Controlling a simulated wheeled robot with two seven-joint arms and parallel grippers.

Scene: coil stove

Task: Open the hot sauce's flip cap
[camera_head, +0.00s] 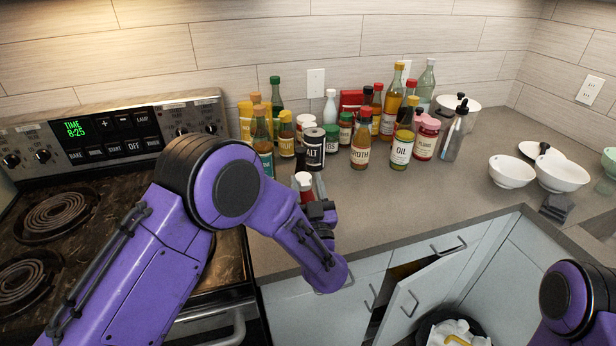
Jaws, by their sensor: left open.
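A small bottle with a white cap and red body (304,183), which looks like the hot sauce, stands near the counter's front edge. Its cap looks closed, but it is too small to be sure. My left gripper (316,205) is at this bottle, just in front and to its right, and is open. My own wrist and gripper hide the lower part of the bottle, so I cannot tell whether the fingers touch it. Only a purple joint of my right arm shows at the lower right; its gripper is out of view.
Several bottles and jars crowd the counter behind, including the salt jar (314,150) and oil bottle (401,149). The coil stove (100,205) is at left. White bowls (512,171) stand at right. A cabinet door (425,300) hangs open below. The counter's middle right is clear.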

